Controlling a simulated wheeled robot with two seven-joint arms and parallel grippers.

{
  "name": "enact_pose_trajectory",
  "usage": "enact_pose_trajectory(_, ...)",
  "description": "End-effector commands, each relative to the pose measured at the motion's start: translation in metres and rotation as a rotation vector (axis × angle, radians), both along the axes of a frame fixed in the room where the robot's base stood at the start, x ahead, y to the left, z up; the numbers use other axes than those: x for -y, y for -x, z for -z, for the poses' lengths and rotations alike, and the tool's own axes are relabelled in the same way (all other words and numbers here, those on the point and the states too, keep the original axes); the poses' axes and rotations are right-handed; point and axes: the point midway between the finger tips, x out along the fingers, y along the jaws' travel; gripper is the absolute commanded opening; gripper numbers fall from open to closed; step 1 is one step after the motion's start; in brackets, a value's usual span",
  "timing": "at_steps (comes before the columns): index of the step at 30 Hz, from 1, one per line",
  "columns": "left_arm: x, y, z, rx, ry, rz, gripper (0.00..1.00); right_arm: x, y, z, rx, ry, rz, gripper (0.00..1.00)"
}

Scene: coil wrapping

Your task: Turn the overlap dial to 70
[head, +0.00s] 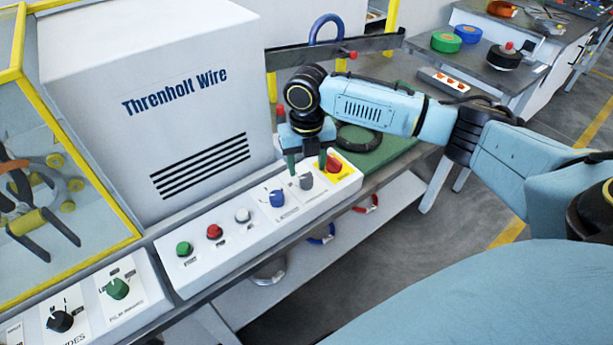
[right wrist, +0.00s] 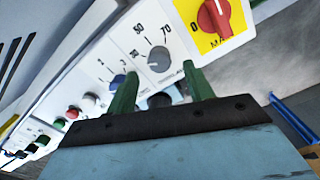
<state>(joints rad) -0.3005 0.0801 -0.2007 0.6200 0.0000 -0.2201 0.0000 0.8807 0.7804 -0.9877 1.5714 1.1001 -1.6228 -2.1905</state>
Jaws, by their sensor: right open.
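The overlap dial is a grey knob (head: 306,181) on the white sloped control panel, between the blue knob and the red switch. In the right wrist view the grey knob (right wrist: 159,60) has a printed scale around it with 50 and 70 readable. I cannot tell for sure which number its pointer faces. My right gripper (head: 307,164) points down just above and behind the dial in the head view. In the right wrist view its green fingers (right wrist: 160,86) are open, with nothing held between them, and the dial shows beyond their tips. My left gripper is not in view.
A red switch on a yellow plate (head: 336,163) sits close right of the dial. A blue knob (head: 277,198) and white, red and green buttons line the panel to the left. The large white machine housing (head: 160,100) stands behind. A green mat (head: 385,152) lies to the right.

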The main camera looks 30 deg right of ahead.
Motion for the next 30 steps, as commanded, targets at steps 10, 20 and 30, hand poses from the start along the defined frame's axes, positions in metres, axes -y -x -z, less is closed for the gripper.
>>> enact_pose_trajectory(10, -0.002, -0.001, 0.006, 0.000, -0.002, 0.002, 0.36, 0.000, 0.000, 0.040, 0.000, 0.000, -0.001, 0.52)
enact_pose_trajectory(20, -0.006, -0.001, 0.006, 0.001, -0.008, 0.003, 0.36, 0.000, 0.000, 0.041, 0.000, 0.000, -0.001, 0.48)
enact_pose_trajectory(30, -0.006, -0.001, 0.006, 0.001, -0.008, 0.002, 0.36, 0.000, 0.000, 0.041, 0.001, 0.000, -0.001, 0.07)
